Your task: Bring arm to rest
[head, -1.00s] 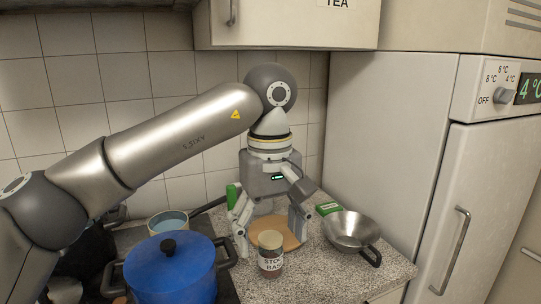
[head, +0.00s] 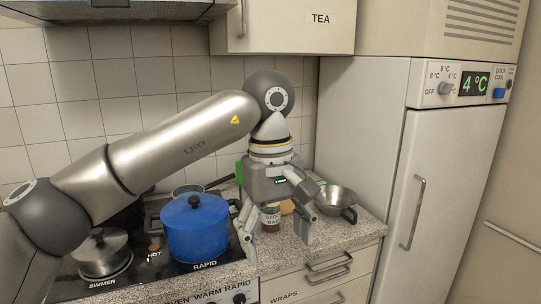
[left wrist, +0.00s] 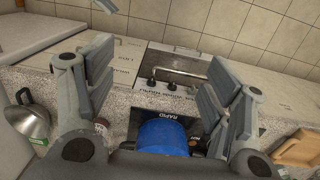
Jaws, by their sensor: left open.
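My left gripper (head: 276,236) is open and empty, its fingers pointing down above the counter's front part. In the left wrist view, its two fingers (left wrist: 158,65) stand wide apart with nothing between them. In the head view, it partly covers a jar with a dark filling and a "STOCK BASE" label (head: 271,217), which stands upright on the counter behind the fingers. My left arm reaches across the head view from the left.
A blue lidded pot (head: 195,233) stands on the hob left of the gripper, with a steel pot (head: 103,256) further left. A cupboard (head: 285,27) hangs above, and a tall fridge (head: 450,185) stands right.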

